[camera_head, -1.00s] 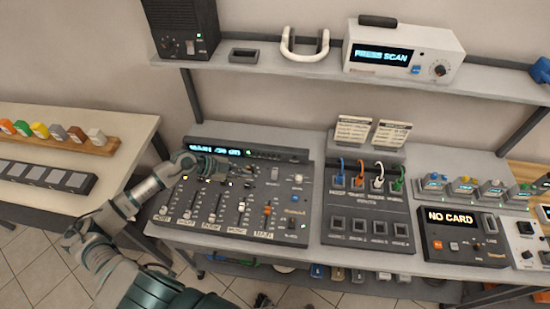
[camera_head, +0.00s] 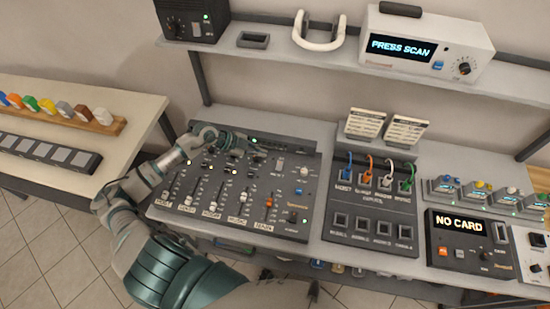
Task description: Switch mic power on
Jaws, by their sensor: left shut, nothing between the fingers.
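The grey mixing console (camera_head: 215,227) lies on the middle bench, with a row of faders (camera_head: 240,195) and an orange-capped fader (camera_head: 269,203). A small pale switch (camera_head: 280,163) sits at its upper right, left of a white knob (camera_head: 302,172). I cannot read which control is mic power. My left gripper (camera_head: 243,149) is shut and empty over the console's upper edge, left of the pale switch. My right gripper is out of view.
A patch panel (camera_head: 372,210) with coloured cables stands to the right of the console, and a card reader (camera_head: 470,243) reads "NO CARD".

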